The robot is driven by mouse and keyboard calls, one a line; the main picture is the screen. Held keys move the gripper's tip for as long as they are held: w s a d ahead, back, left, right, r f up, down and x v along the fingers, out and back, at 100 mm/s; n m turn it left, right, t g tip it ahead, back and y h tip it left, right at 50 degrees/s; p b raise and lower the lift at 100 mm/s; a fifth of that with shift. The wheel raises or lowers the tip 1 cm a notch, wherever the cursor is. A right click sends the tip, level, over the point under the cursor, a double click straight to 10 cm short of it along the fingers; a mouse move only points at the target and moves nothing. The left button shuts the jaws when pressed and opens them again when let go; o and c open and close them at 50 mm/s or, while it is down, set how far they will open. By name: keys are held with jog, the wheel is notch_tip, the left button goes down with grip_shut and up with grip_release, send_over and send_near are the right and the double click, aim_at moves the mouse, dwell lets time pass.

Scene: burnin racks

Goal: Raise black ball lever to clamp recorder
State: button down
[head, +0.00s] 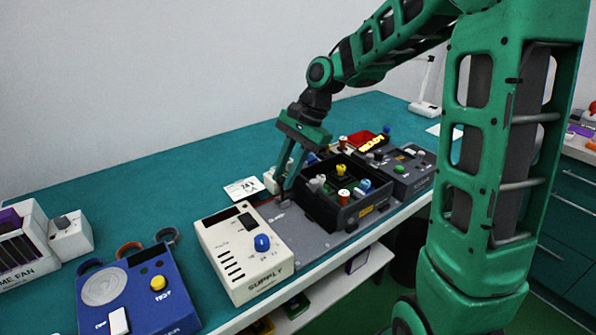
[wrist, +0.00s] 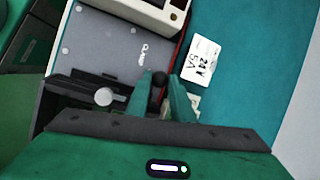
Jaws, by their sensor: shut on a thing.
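My gripper (head: 284,180) reaches down at the left end of the black open-topped box, over the grey plate (head: 277,213). In the wrist view, my gripper (wrist: 165,88) has its two green fingers on either side of the black ball (wrist: 158,78) of the lever, shut on it. The ball stands beside the plate's printed label, close to the red line along the plate's edge. The lever's stem is mostly hidden by the fingers. I cannot tell which unit is the recorder; a dark grey unit (head: 411,172) with a green button stands at the right.
The black box (head: 350,215) holds several small coloured pieces. A cream supply unit (head: 245,265) with a blue knob stands left of the plate. A white card (head: 243,188) lies behind. A blue unit (head: 150,300) is at front left.

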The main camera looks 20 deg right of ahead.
jog(key=shift+w+d+r, duration=0.1)
jog(key=shift+w, duration=0.1)
jog(key=c, duration=1.5)
grip_release()
jog(key=shift+c, duration=0.2)
jog(key=shift+s, duration=0.1)
jog(key=v, duration=1)
jog(key=shift+d+r, duration=0.2)
jog(key=shift+d, duration=0.1)
jog(key=s+d+f+n+h, duration=0.1)
jog(key=s+d+f+n, duration=0.1)
jog(key=s, duration=0.7)
jog(key=s+d+f+n+h, duration=0.2)
jog(key=s+d+f, duration=0.2)
jog(key=s+d, duration=0.3)
jog(key=s+d+f+n+h, duration=0.1)
jog(key=s+d, duration=0.4)
jog(key=s, duration=0.8)
notch_tip(320, 180, down, 3)
jog(key=shift+r+n, duration=0.1)
jog(key=shift+n, duration=0.5)
